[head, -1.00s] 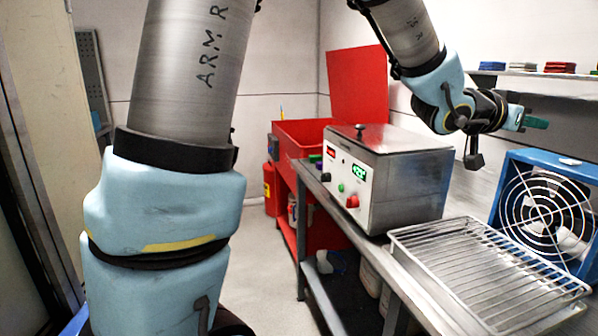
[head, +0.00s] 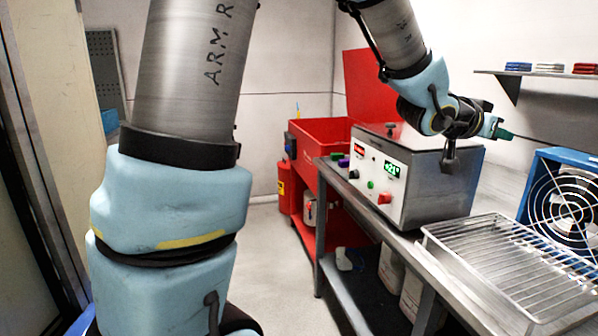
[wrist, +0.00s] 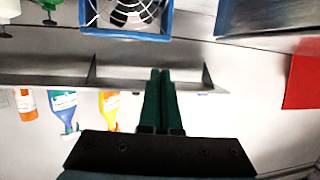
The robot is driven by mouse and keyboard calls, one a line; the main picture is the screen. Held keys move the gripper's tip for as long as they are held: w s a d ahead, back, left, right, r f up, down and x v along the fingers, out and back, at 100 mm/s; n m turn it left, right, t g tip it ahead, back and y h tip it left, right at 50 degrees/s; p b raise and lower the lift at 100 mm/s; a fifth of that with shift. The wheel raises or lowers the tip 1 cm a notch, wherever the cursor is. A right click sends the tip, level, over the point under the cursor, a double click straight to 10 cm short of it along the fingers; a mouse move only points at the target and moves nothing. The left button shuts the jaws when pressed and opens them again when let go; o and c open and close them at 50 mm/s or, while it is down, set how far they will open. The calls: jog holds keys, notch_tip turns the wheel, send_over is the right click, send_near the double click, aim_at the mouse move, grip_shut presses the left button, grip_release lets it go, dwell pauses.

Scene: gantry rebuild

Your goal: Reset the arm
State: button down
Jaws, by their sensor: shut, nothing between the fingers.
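The large arm links at the left of the head view are mine.
A steel box with displays and knobs (head: 415,190) stands on the bench, with a wire rack tray (head: 430,232) and a blue-framed fan (head: 540,165) to its right. A red open-lidded tank (head: 320,130) stands behind. A wall shelf (head: 540,74) holds small stacks. Bottles (wrist: 62,105) show in the wrist view.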

jog(key=w+a+f+n+t+y, duration=0.1)
jog(key=w+a+f+n+y, duration=0.2)
jog(key=a, duration=0.6)
jog(key=w+a+f+n+y, duration=0.1)
jog(key=w+a+f+y, duration=0.2)
jog(key=a+f, duration=0.4)
jog(key=w+a+f+n+t+y, duration=0.1)
jog(key=w+a+f+n+y, duration=0.2)
jog(key=a, duration=0.7)
jog(key=s+a+f+n+g+y, duration=0.1)
jog(key=s+a+f+g, duration=0.1)
jog(key=a, duration=0.4)
jog(key=s+a+f+n+g+y, duration=0.2)
jog(key=s+a+f, duration=0.1)
jog(key=s+a, duration=0.3)
jog(key=s+a+f+n+g+y, duration=0.1)
jog(key=s+a+f+n+g, duration=0.1)
jog(key=s+a, duration=0.3)
jog(key=a+f, duration=0.1)
jog(key=a, duration=0.2)
jog(key=shift+f+y, duration=0.3)
jog(key=shift+f, duration=0.05)
